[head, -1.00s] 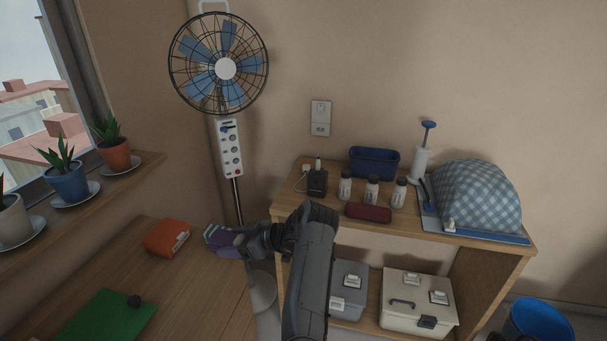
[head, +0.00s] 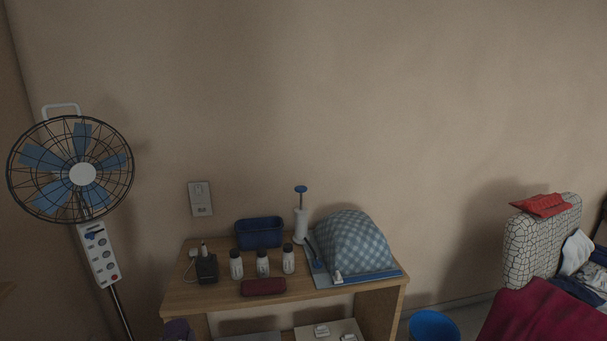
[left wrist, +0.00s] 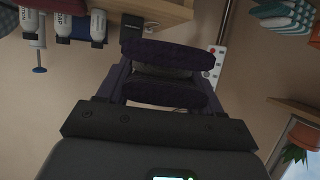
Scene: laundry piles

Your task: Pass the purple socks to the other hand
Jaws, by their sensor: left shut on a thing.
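The purple socks (left wrist: 165,98) are dark and knitted, bunched between the fingers of my left gripper (left wrist: 165,76) in the left wrist view. My left gripper is shut on them and holds them up, clear of the shelf. In the head view only a small purple part of the socks (head: 178,331) shows at the bottom edge, in front of the shelf's left end; the left gripper itself is out of that frame. My right gripper is in neither view.
A wooden shelf (head: 220,298) carries bottles, a blue bin (head: 259,233) and a checked cover (head: 350,243). A fan (head: 82,174) stands left. A blue bucket (head: 434,325) and a laundry pile (head: 530,310) are right. Striped teal cloth (left wrist: 285,14) shows in the wrist view.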

